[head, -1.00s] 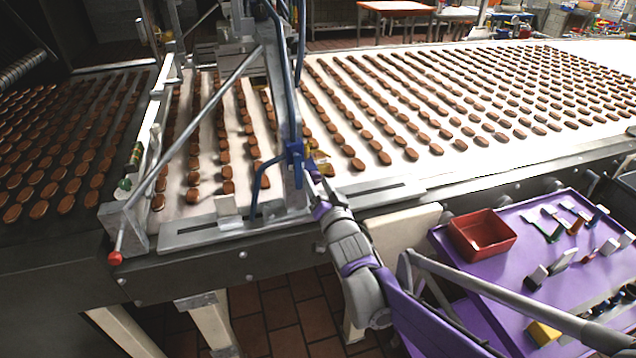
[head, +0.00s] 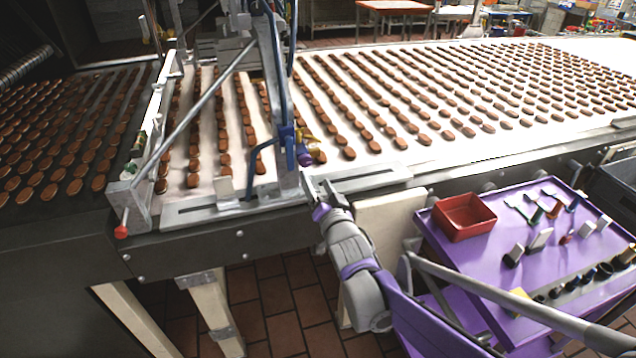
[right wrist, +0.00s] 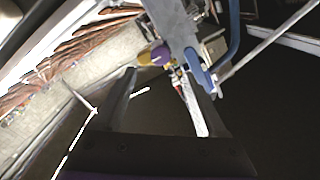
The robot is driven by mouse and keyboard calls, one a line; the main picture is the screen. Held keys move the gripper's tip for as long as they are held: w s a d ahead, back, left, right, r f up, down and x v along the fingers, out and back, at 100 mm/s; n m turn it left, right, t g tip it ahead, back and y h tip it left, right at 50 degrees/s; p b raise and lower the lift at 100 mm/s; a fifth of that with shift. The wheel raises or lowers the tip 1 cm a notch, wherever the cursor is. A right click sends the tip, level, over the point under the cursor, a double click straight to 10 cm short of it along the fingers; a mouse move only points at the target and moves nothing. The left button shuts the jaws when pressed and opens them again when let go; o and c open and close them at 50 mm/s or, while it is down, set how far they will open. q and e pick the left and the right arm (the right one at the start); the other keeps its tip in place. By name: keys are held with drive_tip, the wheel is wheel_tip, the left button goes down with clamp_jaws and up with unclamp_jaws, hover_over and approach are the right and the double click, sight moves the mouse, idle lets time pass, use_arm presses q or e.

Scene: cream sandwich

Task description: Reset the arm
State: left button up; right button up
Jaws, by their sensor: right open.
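My right arm reaches up from the lower right in the head view. Its gripper (head: 308,182) is open and empty at the conveyor's near edge, just below the blue-and-grey upright post (head: 285,160). A small purple and yellow part (head: 305,156) sits beside the post, just beyond the fingertips and apart from them. In the right wrist view the two open fingers (right wrist: 160,85) spread with nothing between them, and the purple and yellow part (right wrist: 153,55) shows beyond them. My left gripper is in no view.
The white conveyor (head: 440,160) carries many rows of brown biscuits. A slanted metal bar (head: 200,105) with a red knob (head: 121,232) crosses at the left. A purple cart (head: 480,260) with a red tray (head: 464,215) and small tools stands at the right. Tiled floor lies below.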

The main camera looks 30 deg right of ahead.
drive_tip(key=shift+w+f, duration=0.1)
idle(0.4)
drive_tip(key=s+a+f+n+g+y+p, duration=0.1)
drive_tip(key=s+a+f+n+g, duration=0.2)
drive_tip(key=s, duration=0.6)
drive_tip(key=s+a+f+n+g+y+p, duration=0.1)
drive_tip(key=s+a+f+n+g, duration=0.2)
drive_tip(key=s, duration=0.6)
drive_tip(key=s+a+f+n+g+y+p, duration=0.2)
drive_tip(key=s+a+f+n+g, duration=0.1)
drive_tip(key=s+a+f+g, duration=0.3)
drive_tip(key=s+a, duration=0.2)
drive_tip(key=shift+s+f+n, duration=0.2)
drive_tip(key=shift+s+n, duration=0.1)
drive_tip(key=shift+s, duration=0.1)
drive_tip(key=shift+d, duration=0.1)
